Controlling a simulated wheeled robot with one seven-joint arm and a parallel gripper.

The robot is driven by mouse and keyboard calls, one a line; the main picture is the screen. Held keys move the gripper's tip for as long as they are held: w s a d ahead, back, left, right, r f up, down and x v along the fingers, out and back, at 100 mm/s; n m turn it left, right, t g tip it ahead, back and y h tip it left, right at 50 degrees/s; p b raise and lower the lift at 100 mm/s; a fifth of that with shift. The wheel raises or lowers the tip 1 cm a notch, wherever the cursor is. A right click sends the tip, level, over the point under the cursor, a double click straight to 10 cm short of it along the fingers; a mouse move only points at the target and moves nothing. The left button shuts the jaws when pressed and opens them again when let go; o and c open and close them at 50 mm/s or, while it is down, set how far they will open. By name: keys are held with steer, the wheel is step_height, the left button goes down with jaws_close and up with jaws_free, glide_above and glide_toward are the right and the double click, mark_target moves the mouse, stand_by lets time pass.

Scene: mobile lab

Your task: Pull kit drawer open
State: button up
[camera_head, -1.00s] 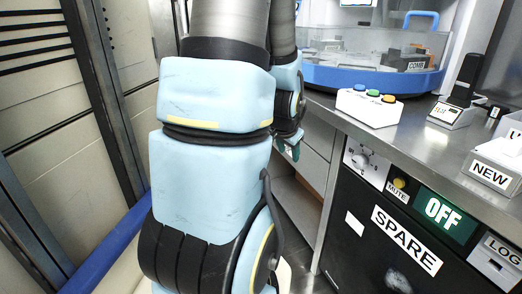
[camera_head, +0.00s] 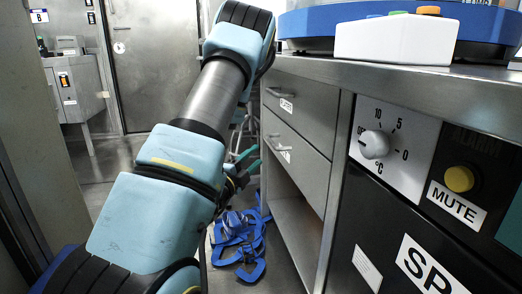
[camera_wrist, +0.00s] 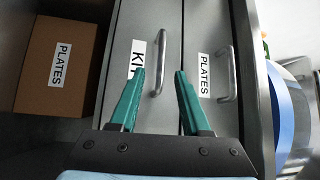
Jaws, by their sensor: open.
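The kit drawer (camera_wrist: 138,25) is a grey front in the wrist view, with a partly covered label starting "KI" and a metal bar handle (camera_wrist: 161,62). In the head view it appears to be the lower drawer (camera_head: 296,150), flush with the cabinet. My gripper (camera_wrist: 158,76) has two teal fingers, spread apart, with the kit handle showing between their tips. I cannot tell how deep the handle lies between them. The gripper also shows in the head view (camera_head: 246,164), partly hidden by my arm, close to the lower drawer's handle (camera_head: 278,144).
The plates drawer (camera_wrist: 203,30), with its own handle (camera_wrist: 229,75), is right beside the kit drawer. A brown box labelled PLATES (camera_wrist: 35,85) sits on the open shelf. Blue straps (camera_head: 240,240) lie on the floor. A dark unit with a dial (camera_head: 374,145) stands at right.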

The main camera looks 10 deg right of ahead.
mark_target(271, 140)
steer(key=b+x, duration=0.1)
steer(key=x, duration=0.9)
steer(key=shift+w+d+r+b, duration=0.1)
steer(key=shift+w+r+b, duration=0.15)
steer(key=shift+b, duration=0.1)
steer(key=shift+c, duration=0.2)
jaws_close()
stand_by(0.8)
